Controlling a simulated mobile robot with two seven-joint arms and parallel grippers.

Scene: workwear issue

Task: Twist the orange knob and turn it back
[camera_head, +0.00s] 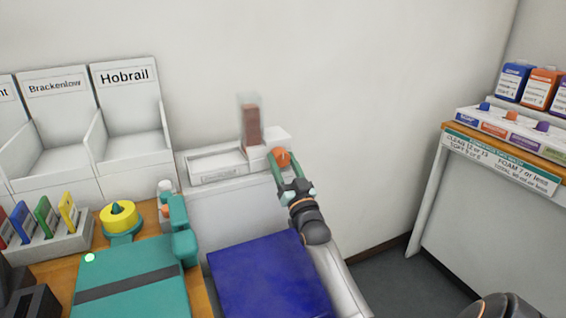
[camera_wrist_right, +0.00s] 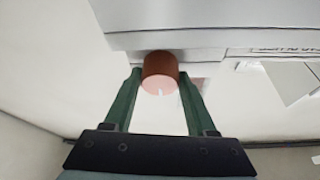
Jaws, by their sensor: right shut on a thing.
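The orange knob (camera_head: 282,156) sits on the front right of a white unit (camera_head: 218,166) against the wall. In the right wrist view the knob (camera_wrist_right: 160,72) is a short cylinder with a paler end face and a small light mark at the edge of that face. My right gripper (camera_head: 283,163) is shut on the knob, with one green finger on each side. Both fingers also show in the right wrist view (camera_wrist_right: 160,80). My left gripper is not in view.
A clear tube with reddish-brown contents (camera_head: 251,125) stands on the white unit, close behind the knob. A blue folded cloth (camera_head: 268,278) lies below my right gripper. White name bins (camera_head: 130,105), a yellow round piece (camera_head: 119,216) and a teal item (camera_head: 135,285) are at left.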

